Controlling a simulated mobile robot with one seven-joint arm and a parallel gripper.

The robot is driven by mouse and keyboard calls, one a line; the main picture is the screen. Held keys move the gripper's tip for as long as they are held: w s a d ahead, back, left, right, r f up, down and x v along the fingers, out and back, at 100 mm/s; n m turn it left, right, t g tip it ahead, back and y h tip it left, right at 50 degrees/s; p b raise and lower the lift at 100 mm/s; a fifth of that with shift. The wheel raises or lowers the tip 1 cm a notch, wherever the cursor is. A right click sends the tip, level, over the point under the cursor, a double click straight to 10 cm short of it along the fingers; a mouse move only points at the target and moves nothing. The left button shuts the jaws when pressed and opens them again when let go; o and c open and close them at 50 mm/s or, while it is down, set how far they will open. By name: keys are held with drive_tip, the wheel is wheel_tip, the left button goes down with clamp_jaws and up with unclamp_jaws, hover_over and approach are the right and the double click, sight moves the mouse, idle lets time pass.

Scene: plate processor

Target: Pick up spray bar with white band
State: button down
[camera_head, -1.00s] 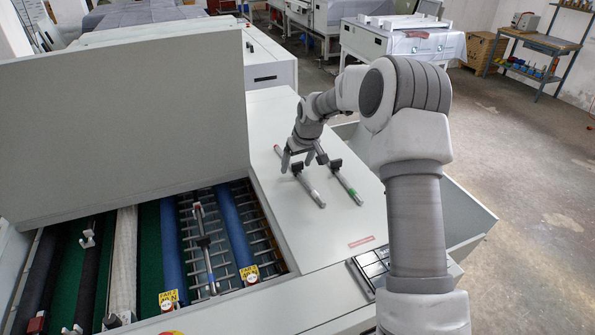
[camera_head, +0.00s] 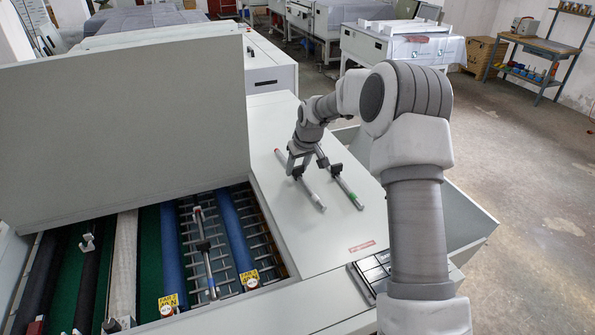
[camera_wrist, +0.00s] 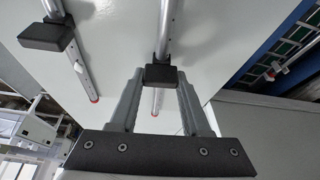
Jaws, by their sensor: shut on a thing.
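The spray bar with the white band (camera_head: 313,193) lies on the grey top of the machine, its banded end toward the front. My gripper (camera_head: 297,173) is over its middle and shut on its black block. In the wrist view my gripper (camera_wrist: 161,76) has a finger on each side of that block, and the bar (camera_wrist: 164,32) runs away from it. The bar seems to rest on the surface; I cannot tell any lift. A second spray bar, with a green band (camera_head: 342,184), lies to the right, apart from my gripper.
Another bar with a blue band (camera_head: 206,255) sits inside the open machine bay at left, among blue rollers. The raised cover (camera_head: 120,130) stands behind the bay. The grey top (camera_head: 310,238) is clear in front of the bars.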

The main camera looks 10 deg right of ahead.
sight(301, 166)
drive_tip(key=r, duration=0.2)
drive_tip(key=d+r+b, duration=0.1)
drive_tip(key=r, duration=0.1)
drive_tip(key=shift+s+r, duration=0.15)
drive_tip(key=shift+r, duration=0.05)
drive_tip(key=s+d+r+b, duration=0.2)
drive_tip(key=s+d+r, duration=0.3)
drive_tip(key=d, duration=0.4)
drive_tip(key=shift+s+r, duration=0.15)
drive_tip(key=shift+r, duration=0.6)
drive_tip(key=shift+s+d, duration=0.1)
drive_tip(key=shift+d, duration=0.15)
